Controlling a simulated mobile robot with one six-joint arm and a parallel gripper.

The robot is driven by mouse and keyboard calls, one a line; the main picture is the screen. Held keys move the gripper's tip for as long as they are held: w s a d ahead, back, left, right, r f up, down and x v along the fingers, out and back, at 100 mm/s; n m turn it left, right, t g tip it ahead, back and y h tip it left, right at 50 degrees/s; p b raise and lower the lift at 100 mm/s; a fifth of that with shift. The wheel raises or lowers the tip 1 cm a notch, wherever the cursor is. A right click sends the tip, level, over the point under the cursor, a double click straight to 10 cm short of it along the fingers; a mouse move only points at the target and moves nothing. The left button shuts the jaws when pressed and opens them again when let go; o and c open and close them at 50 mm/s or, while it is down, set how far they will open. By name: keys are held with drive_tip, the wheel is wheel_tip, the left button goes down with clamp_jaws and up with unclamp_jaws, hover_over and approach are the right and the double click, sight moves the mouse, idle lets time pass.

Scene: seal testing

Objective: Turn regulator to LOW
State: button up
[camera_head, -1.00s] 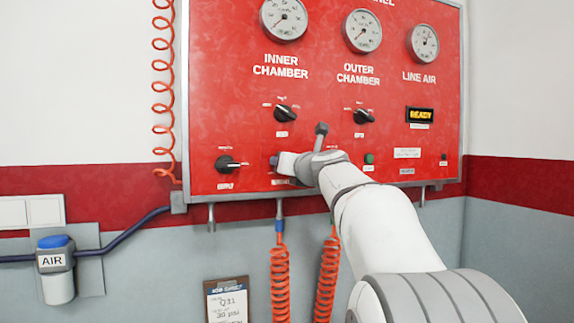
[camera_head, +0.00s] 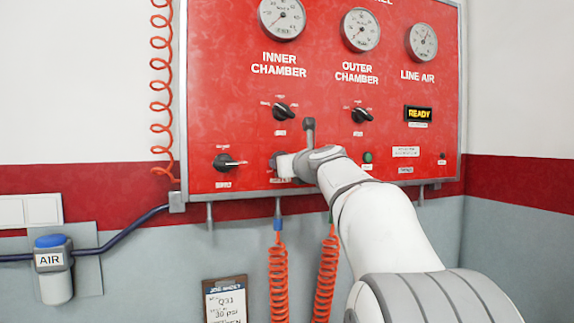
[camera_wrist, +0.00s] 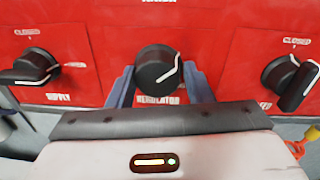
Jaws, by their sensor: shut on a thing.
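The regulator knob (camera_wrist: 155,72) is black and round, with a white pointer line aimed to the upper right in the wrist view. Its label, partly hidden below it, reads REGULATOR. My gripper (camera_wrist: 160,84) has one blue-grey finger on each side of the knob and is shut on it. In the head view my gripper (camera_head: 284,166) is against the lower row of the red panel (camera_head: 225,120) and hides the knob. No LOW marking can be read in either view.
The supply knob (camera_wrist: 36,66) is close on the left, and another black knob (camera_wrist: 290,78) is close on the right. Two upper knobs (camera_head: 283,111) (camera_head: 362,115) sit above my gripper. Orange coiled hoses (camera_head: 278,285) hang below the panel. A display (camera_head: 419,114) reads READY.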

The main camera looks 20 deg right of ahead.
drive_tip(key=n+b, duration=0.2)
drive_tip(key=n, duration=0.4)
drive_tip(key=n+b, duration=0.2)
drive_tip(key=n, duration=0.4)
drive_tip(key=f+n+h+b, duration=0.1)
drive_tip(key=n+b, duration=0.1)
drive_tip(key=n, duration=0.4)
drive_tip(key=shift+w+a+n, duration=0.2)
drive_tip(key=shift+n, duration=0.1)
drive_tip(key=n+b, duration=0.2)
drive_tip(key=n, duration=0.1)
drive_tip(key=shift+s+n, duration=0.1)
drive_tip(key=shift+n, duration=0.2)
drive_tip(key=shift+c, duration=0.4)
drive_tip(key=shift+s+r+n+h+b, duration=0.15)
drive_tip(key=shift+n+b, duration=1.3)
drive_tip(key=shift+n, duration=2)
drive_tip(key=shift+r+n+h+b, duration=0.2)
drive_tip(key=shift+n+b, duration=1.25)
drive_tip(key=shift+n, duration=2)
drive_tip(key=shift+r, duration=0.1)
drive_tip(key=shift+r, duration=0.1)
